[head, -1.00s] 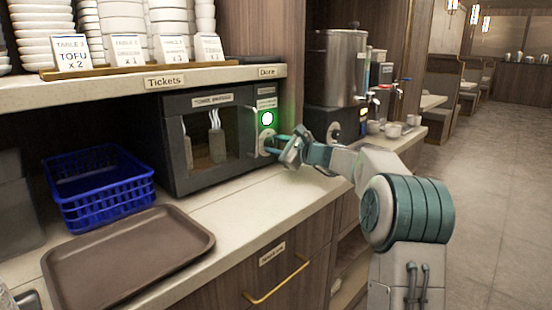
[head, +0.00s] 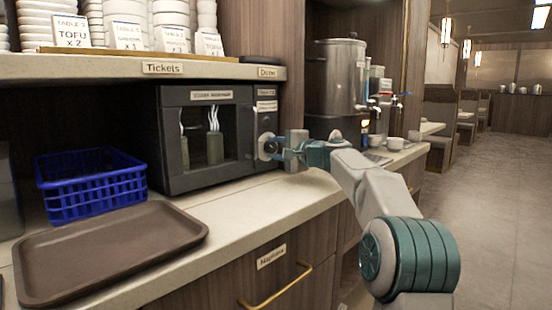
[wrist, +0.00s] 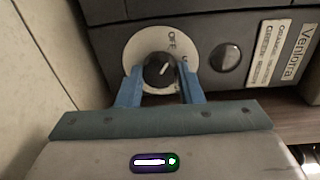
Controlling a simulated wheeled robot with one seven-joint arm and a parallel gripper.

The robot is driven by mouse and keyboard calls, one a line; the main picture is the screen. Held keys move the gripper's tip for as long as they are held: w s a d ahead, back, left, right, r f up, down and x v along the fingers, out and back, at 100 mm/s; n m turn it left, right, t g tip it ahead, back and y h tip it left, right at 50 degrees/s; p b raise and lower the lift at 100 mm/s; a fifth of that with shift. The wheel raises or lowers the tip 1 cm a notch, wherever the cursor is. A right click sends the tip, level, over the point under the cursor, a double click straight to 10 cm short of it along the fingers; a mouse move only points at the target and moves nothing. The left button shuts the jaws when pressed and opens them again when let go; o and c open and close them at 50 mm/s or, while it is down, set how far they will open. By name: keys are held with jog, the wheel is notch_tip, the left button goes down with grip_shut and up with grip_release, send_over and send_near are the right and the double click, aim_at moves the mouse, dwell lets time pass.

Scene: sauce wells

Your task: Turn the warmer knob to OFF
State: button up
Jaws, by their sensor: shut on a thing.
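The black warmer (head: 180,172) stands on the counter, with its control panel on the right side of its front. In the wrist view its dark knob (wrist: 153,74) sits on a pale round dial (wrist: 134,52). The knob's white pointer line tilts up and to the right, towards the OFF lettering at the dial's upper right. My gripper (head: 272,149) is at the panel, its blue fingers on either side of the knob; it also shows in the wrist view (wrist: 160,86). The round indicator lamp (wrist: 225,57) beside the dial is dark. My fingers partly hide the dial's lower edge.
A blue basket (head: 92,190) and a brown tray (head: 110,250) lie left of the warmer. A shelf (head: 130,70) with bowls and ticket cards runs above it. A metal urn (head: 337,78) stands to the right. The counter in front of the warmer is clear.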

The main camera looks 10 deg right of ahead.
jog(key=shift+a+f+n+b, duration=0.2)
jog(key=shift+n+b, duration=0.2)
jog(key=shift+n, duration=0.2)
jog(key=shift+r, duration=0.1)
jog(key=o, duration=1)
jog(key=shift+c, duration=0.2)
jog(key=shift+d, duration=0.1)
jog(key=shift+s+d+r, duration=0.1)
jog(key=shift+s+d, duration=0.25)
jog(key=shift+s, duration=0.1)
jog(key=v, duration=1.2)
jog(key=shift+s+d, duration=0.1)
jog(key=shift+s, duration=0.3)
